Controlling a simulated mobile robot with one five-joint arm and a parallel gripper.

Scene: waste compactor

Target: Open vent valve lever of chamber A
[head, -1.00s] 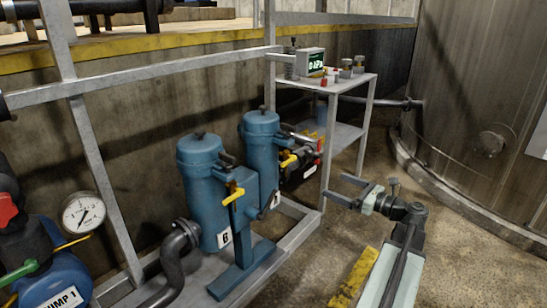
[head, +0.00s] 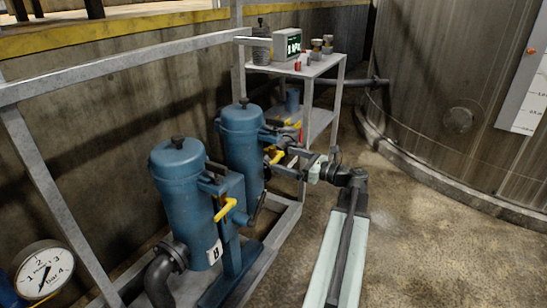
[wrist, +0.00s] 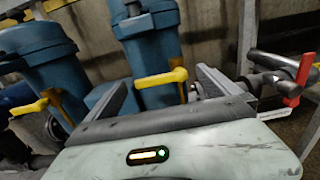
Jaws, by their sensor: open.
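Two blue upright filter chambers stand on a low frame. The near one (head: 180,190) carries a "B" label (head: 215,252); the far one (head: 241,135), chamber A, shows no readable label. A yellow lever (head: 276,156) sits beside chamber A; in the wrist view this lever (wrist: 161,78) lies roughly level. My gripper (head: 287,160) is at chamber A's right side, close to that lever. In the wrist view my gripper (wrist: 165,86) is open, its fingers on either side of the lever in the picture; contact cannot be told. A red lever (wrist: 300,75) shows right of the fingers.
Chamber B's yellow lever (head: 225,210) is nearer the camera. A grey shelf (head: 318,66) with a display box (head: 287,45) stands behind chamber A. A large tank (head: 440,90) is at right. Open floor (head: 430,240) lies right of my arm. A grey rail runs at left.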

